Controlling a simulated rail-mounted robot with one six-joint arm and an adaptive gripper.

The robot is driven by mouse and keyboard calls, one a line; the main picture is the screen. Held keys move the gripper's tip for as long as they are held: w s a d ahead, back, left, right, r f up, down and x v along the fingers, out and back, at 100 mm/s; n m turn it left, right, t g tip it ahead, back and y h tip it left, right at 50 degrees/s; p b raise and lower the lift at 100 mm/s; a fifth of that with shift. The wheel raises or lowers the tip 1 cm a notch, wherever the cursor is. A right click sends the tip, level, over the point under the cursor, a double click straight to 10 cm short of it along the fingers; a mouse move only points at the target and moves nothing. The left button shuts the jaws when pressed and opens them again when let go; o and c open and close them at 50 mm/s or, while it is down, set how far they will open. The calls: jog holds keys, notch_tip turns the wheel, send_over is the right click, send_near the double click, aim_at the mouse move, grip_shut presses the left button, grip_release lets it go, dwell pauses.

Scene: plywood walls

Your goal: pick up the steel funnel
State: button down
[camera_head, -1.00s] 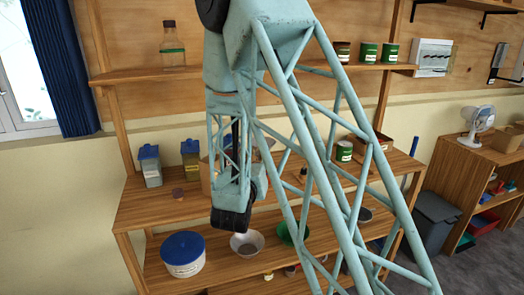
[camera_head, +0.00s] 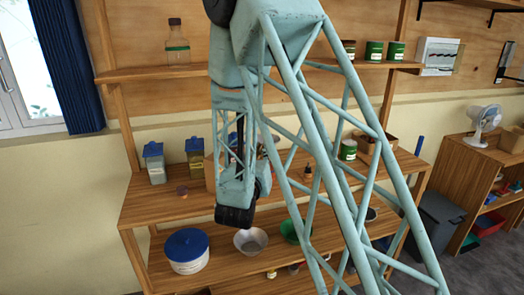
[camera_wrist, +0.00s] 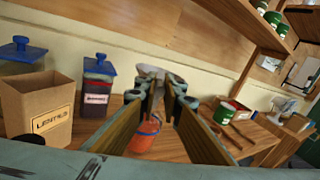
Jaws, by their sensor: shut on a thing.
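In the wrist view, my gripper (camera_wrist: 162,98) reaches forward over the worktop with its long fingers close together. A pale grey metallic piece (camera_wrist: 150,72) shows at the fingertips, and the jaws are shut on it. I take it for the steel funnel, but its full shape is hidden by the fingers. In the head view, my arm covers the gripper and what it holds.
A cardboard box (camera_wrist: 38,105) and blue-lidded jars (camera_wrist: 97,85) stand left. A grey bowl-shaped thing (camera_head: 250,241), a green bowl-shaped thing (camera_head: 291,231) and a white tub (camera_head: 187,255) sit on the lower shelf.

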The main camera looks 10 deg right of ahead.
notch_tip(320, 180, up, 17)
jog(key=p, duration=0.4)
jog(key=shift+r, duration=0.2)
dwell(0.7)
jog(key=shift+d+f, duration=0.1)
